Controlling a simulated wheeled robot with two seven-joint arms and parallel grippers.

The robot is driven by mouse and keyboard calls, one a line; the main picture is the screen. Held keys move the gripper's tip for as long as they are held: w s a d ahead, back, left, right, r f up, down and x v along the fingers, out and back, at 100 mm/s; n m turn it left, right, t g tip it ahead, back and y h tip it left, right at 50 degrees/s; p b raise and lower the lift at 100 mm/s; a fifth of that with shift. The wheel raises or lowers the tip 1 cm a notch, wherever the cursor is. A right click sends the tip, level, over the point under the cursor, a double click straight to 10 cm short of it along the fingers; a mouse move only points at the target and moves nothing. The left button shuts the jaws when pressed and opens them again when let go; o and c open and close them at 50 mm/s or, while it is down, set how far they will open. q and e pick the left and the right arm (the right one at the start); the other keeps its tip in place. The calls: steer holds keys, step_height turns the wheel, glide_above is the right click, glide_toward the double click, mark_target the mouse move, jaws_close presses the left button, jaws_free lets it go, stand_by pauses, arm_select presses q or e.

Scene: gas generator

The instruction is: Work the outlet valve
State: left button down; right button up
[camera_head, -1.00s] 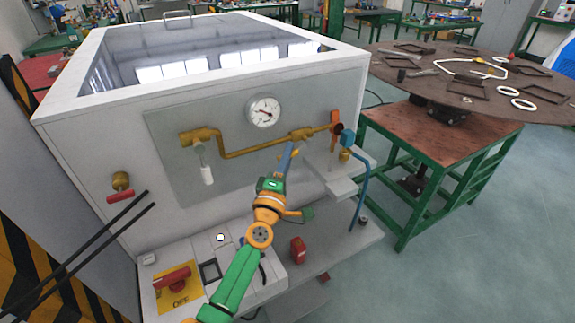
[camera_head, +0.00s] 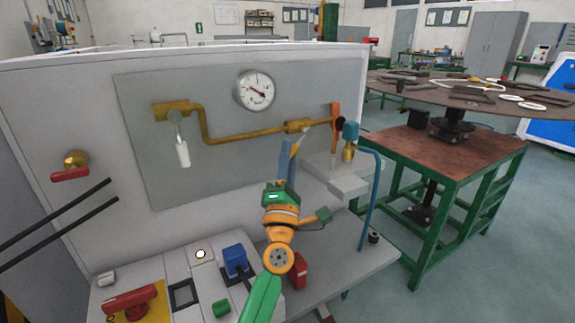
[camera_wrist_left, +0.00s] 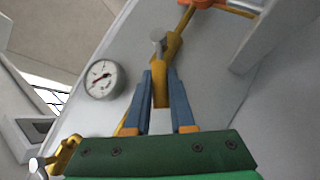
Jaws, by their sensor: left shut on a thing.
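A brass pipe (camera_head: 243,136) runs across the grey panel, under the round gauge (camera_head: 256,90). The outlet valve (camera_head: 298,126) sits at its right end, beside an orange part. My left gripper (camera_head: 287,155) reaches up to this valve from below. The handle's grey stem joins the brass body above. In the head view the fingers mostly hide the handle. My right gripper is not in view.
Another valve with a hanging white handle (camera_head: 183,153) is at the pipe's left end. A red-handled valve (camera_head: 74,166) is further left. A blue hose (camera_head: 369,195) and small shelf (camera_head: 335,180) stand right of my gripper. A red switch (camera_head: 131,300) is below.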

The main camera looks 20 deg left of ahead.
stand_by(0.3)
arm_select(q)
steer(key=c, duration=0.8)
jaws_free()
